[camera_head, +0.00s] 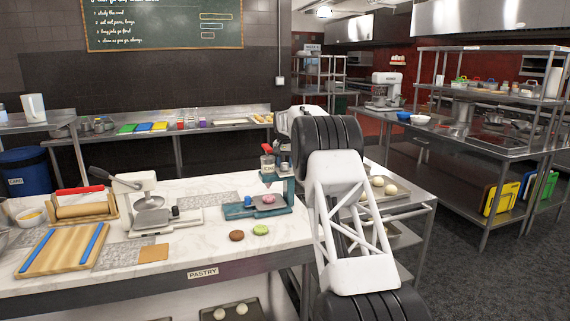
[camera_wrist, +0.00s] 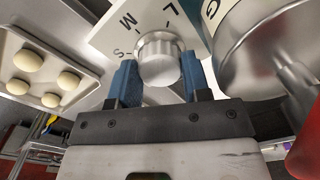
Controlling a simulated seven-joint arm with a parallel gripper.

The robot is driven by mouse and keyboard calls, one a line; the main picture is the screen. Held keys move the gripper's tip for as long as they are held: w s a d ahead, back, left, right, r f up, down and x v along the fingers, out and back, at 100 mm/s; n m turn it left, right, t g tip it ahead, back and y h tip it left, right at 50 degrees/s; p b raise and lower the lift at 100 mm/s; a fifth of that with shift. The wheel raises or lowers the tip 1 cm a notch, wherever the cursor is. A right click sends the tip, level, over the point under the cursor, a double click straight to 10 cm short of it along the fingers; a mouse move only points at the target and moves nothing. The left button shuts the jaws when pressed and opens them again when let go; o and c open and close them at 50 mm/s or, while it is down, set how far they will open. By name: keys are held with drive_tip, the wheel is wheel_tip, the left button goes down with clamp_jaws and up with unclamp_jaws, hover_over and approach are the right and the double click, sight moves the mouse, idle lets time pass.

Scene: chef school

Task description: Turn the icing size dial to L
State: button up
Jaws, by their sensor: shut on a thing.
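The icing size dial (camera_wrist: 158,58) is a ribbed silver knob on a pale plate (camera_wrist: 105,40) marked S, M and L. In the wrist view S is at the left, M at the upper left and L at the top. My gripper (camera_wrist: 158,80) has its two blue fingers on either side of the knob, shut on it. I cannot make out a pointer on the knob, so its setting is unclear. In the head view a teal machine (camera_head: 262,205) with a red top stands on the marble counter, a pink round piece on it. My arm hides the gripper and dial there.
A metal cylinder (camera_wrist: 270,55) is close to the right of my gripper in the wrist view. A tray of pale dough balls (camera_wrist: 45,65) is at the left.

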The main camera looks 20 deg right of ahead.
sight(285, 164)
drive_tip(key=shift+m, duration=0.4)
drive_tip(key=o, duration=0.9)
drive_tip(key=shift+a, duration=0.1)
drive_tip(key=shift+r, duration=4.1)
drive_tip(key=shift+d, duration=0.2)
drive_tip(key=shift+s+r, duration=0.1)
drive_tip(key=shift+s, duration=0.05)
